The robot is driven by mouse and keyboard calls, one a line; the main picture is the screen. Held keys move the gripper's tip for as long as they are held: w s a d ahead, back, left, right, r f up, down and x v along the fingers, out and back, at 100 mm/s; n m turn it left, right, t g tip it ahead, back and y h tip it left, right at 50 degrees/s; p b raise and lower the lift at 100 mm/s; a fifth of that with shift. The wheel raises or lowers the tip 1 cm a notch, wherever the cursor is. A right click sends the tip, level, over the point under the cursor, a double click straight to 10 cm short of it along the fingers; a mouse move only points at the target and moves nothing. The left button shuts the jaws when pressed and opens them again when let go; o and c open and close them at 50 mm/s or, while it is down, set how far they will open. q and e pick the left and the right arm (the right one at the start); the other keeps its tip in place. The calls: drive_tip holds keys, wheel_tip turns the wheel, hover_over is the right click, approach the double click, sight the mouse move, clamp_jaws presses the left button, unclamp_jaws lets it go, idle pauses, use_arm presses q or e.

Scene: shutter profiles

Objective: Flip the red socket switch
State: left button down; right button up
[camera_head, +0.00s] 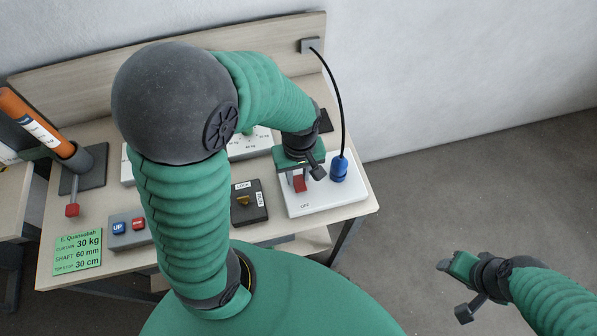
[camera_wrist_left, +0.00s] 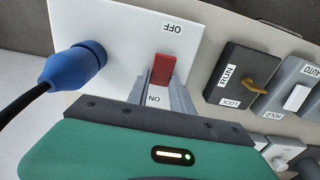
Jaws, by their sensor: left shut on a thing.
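The red socket switch (camera_head: 299,183) sits on a white socket plate (camera_head: 325,201) at the right end of the bench. In the left wrist view the red switch (camera_wrist_left: 162,69) stands between OFF and ON labels on the white plate (camera_wrist_left: 112,30). My left gripper (camera_head: 297,178) is over the plate, and its fingers (camera_wrist_left: 163,88) are shut on the red switch, one on either side. Its lower part is hidden between them. My right gripper (camera_head: 452,265) hangs away from the bench at the lower right; whether it is open does not show.
A blue plug (camera_head: 339,169) with a black cable is in the same plate, beside the switch. A black RUN/LOCK switch box (camera_wrist_left: 237,80), an UP/DOWN button box (camera_head: 127,230) and a green card (camera_head: 78,250) lie along the bench. The floor at right is clear.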

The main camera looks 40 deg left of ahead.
use_arm(q)
drive_tip(key=shift+d+r+t+y, duration=0.15)
drive_tip(key=shift+t+y, duration=0.15)
drive_tip(key=t+y+b, duration=0.1)
drive_tip(key=b, duration=0.3)
drive_tip(key=shift+s+d+f+t+y+b, duration=0.2)
drive_tip(key=shift+f+t+y+b, duration=0.1)
drive_tip(key=shift+t+y+b, duration=0.1)
drive_tip(key=shift+r, duration=0.4)
drive_tip(key=c, duration=1.1)
unclamp_jaws()
drive_tip(key=shift+a+f, duration=0.1)
